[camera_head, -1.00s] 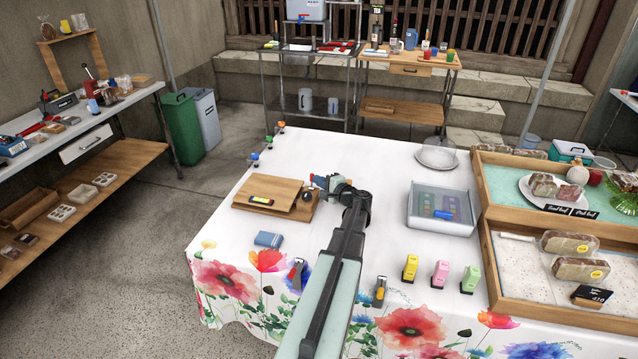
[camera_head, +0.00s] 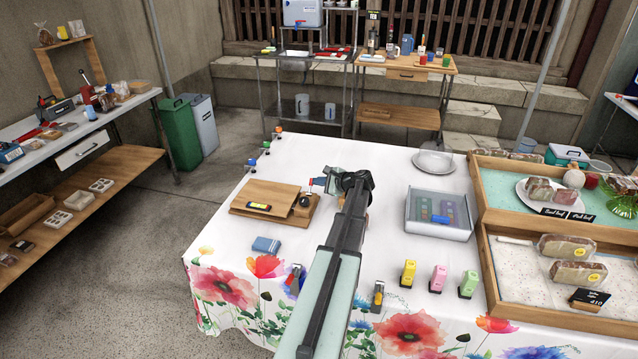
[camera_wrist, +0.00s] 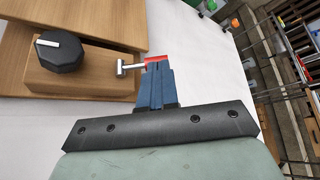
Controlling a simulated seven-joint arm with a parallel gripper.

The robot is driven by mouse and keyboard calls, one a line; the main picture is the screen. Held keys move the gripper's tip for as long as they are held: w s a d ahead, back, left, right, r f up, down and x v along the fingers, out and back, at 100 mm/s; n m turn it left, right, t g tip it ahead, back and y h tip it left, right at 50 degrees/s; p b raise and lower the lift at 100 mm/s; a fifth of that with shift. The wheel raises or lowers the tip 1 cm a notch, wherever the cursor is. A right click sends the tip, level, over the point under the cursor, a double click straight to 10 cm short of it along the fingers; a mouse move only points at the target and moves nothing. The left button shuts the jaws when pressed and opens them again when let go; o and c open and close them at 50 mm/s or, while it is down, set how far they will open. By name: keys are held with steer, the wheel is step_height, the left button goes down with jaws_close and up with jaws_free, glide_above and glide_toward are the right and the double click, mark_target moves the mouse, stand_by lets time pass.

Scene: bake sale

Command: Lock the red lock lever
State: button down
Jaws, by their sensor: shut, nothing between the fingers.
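A wooden press-like box (camera_head: 243,196) with a slanted board on top lies on the flowered tablecloth. In the wrist view its wooden block (camera_wrist: 70,78) carries a black knob (camera_wrist: 60,52) and a short silver T-shaped rod (camera_wrist: 130,68) at its right end. A red piece, apparently the red lock lever (camera_wrist: 154,59), shows at the rod's outer end, mostly hidden behind my fingertips. My gripper (camera_wrist: 157,78) has its blue fingers shut, with nothing held. The fingertips are right at the red piece; I cannot tell whether they touch. In the head view my gripper (camera_head: 327,182) is at the box's right end.
A clear-lidded case (camera_head: 438,213) stands to the right of my arm. A blue block (camera_head: 266,245) lies in front of the box. Yellow, pink and green small items (camera_head: 439,279) stand near the front. Wooden trays (camera_head: 545,317) fill the right side.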

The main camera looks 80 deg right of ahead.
steer(key=shift+a, duration=0.15)
steer(key=shift+a+f, duration=0.35)
steer(key=shift+a, duration=0.25)
steer(key=v, duration=1.4)
steer(key=shift+d+r, duration=0.15)
steer(key=shift+r, duration=0.05)
stand_by(0.3)
